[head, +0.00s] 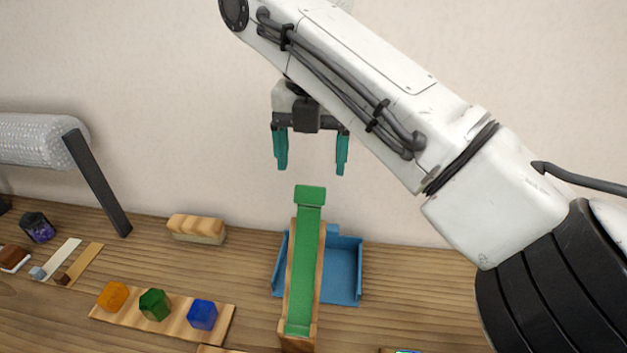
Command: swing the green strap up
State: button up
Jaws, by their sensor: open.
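The green strap (305,265) lies lengthwise along a narrow wooden holder (299,341). Its far end widens into a green block-like tab (310,195). My gripper (311,166) hangs above that tab with its two teal fingers pointing down. The fingers are apart, with nothing between them, and do not appear to touch the strap. Glass rods cannot be made out in this view.
A blue tray (343,277) stands around and behind the holder. A wooden board (176,318) with orange, green and blue pieces lies to the left. A wooden block (196,229) sits near the wall. A bubble-wrap roll (38,139) and dark post (97,183) stand far left.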

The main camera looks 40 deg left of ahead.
notch_tip(320, 180, down, 6)
jog(key=shift+s+r+p, duration=0.1)
jog(key=shift+s+p, duration=0.05)
jog(key=shift+p, duration=0.2)
